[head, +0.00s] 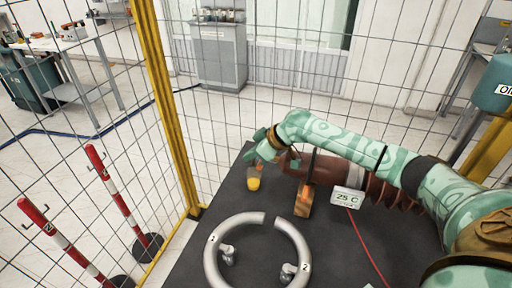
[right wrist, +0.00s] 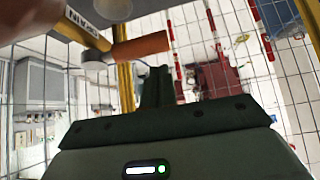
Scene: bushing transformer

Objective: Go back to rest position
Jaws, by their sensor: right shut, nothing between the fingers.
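My right arm, mint green, reaches in from the right of the head view over the dark table (head: 190,254). Its gripper (head: 256,158) is shut and empty above the table's far part, near a small vessel with yellow contents (head: 254,183). The shut fingers also show in the right wrist view (right wrist: 157,80). A ribbed brown bushing (head: 386,190) lies behind and partly under my right arm. My left gripper is not in view.
An orange-brown block (head: 303,202) with a dark upright part, a "25 C" display (head: 347,198) and a red cable (head: 372,255) are on the table. A grey ring (head: 211,264) lies in front. Wire fencing and a yellow post (head: 164,92) stand beyond; red-white posts (head: 113,190) stand left.

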